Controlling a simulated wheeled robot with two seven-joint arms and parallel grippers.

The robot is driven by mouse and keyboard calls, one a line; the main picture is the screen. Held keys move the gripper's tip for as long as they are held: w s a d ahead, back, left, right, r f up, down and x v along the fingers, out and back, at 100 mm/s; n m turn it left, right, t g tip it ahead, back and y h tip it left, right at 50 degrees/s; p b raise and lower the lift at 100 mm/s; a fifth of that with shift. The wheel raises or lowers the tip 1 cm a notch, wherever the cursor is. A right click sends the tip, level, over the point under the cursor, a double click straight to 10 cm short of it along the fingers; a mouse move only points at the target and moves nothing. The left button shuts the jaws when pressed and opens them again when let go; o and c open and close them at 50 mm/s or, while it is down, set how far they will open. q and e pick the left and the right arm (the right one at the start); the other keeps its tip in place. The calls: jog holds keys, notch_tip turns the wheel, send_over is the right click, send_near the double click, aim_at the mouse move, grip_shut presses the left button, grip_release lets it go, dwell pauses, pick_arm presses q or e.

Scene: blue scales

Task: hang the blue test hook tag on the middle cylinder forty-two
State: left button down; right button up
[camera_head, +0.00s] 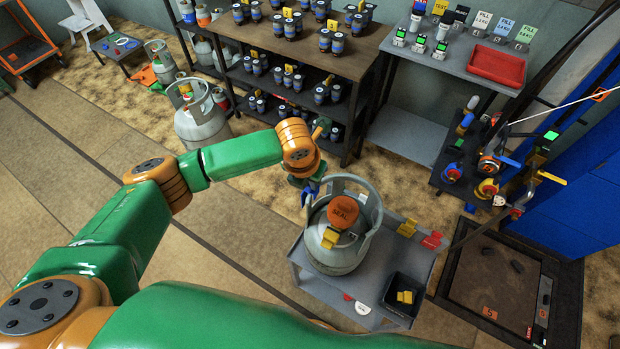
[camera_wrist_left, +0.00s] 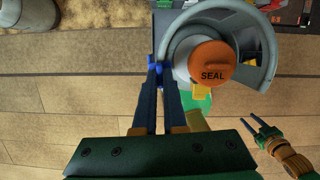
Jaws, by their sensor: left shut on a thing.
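A grey gas cylinder (camera_head: 333,255) with an orange SEAL cap (camera_head: 342,212) and a curved collar stands upright on a grey cart; I cannot read a number on it. The cap also shows in the left wrist view (camera_wrist_left: 212,62). My left gripper (camera_head: 309,196) is at the left side of the collar, shut on a small blue tag (camera_wrist_left: 157,68), mostly hidden by the fingers. I cannot tell whether the tag touches the collar. My right gripper (camera_wrist_left: 254,125) shows at the right of the left wrist view, empty, its fingers apart.
The grey cart (camera_head: 400,262) also carries yellow tags, a red tag and a black bin (camera_head: 407,295). Another grey cylinder (camera_head: 203,124) stands on the floor. Behind are shelves of small dark-blue cylinders and a table with a red tray (camera_head: 496,66). A valve panel stands at right.

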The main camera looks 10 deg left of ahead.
pick_arm(q)
jog(key=shift+f, duration=0.35)
jog(key=c, duration=0.9)
grip_release()
jog(key=shift+r, duration=0.1)
notch_tip(320, 180, up, 2)
jog(key=shift+r+p, duration=0.25)
jog(key=shift+p, duration=0.85)
jog(key=shift+r, duration=2.45)
